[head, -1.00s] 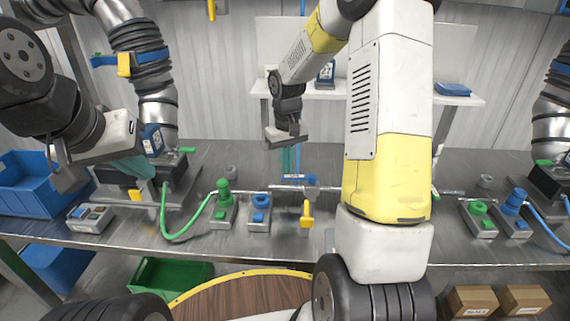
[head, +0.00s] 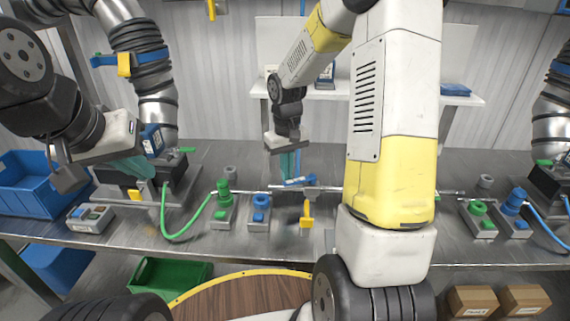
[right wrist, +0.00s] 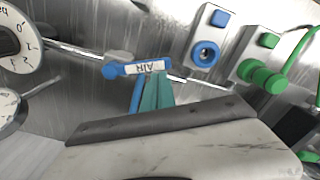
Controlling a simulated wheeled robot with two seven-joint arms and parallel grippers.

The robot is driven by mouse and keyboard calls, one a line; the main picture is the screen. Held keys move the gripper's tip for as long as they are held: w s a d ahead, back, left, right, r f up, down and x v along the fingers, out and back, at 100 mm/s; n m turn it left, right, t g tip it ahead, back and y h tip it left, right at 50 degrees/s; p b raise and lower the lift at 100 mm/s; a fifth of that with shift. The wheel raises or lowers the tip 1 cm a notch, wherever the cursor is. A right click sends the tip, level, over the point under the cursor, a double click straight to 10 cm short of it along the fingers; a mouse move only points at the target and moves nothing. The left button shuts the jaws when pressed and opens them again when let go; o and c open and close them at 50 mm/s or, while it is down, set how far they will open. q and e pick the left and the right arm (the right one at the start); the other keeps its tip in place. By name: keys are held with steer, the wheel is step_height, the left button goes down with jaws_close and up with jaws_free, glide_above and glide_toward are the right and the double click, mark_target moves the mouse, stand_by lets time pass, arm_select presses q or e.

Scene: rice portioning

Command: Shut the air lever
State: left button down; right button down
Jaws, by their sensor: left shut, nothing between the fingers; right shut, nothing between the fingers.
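The blue air lever (right wrist: 140,68) carries a white label reading AIR in the right wrist view and sits on a thin metal pipe. In the head view the lever (head: 297,182) lies nearly crosswise, slightly tilted, above the bench. My right gripper (head: 290,170) is shut and empty, pointing down just behind the lever. In the right wrist view its teal fingertips (right wrist: 151,79) are right beside the lever's labelled edge; I cannot tell whether they touch. My left gripper (head: 143,170) is shut and empty at the left, away from the lever.
Round white gauges (right wrist: 14,35) show in the right wrist view. A blue bin (head: 28,190) stands far left.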

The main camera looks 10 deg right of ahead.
steer(key=shift+s, duration=0.15)
steer(key=shift+s, duration=1.1)
steer(key=shift+s+d, duration=0.3)
steer(key=shift+s, duration=0.65)
steer(key=shift+s+d, duration=0.1)
steer(key=shift+s+d, duration=0.55)
steer(key=shift+s, duration=0.25)
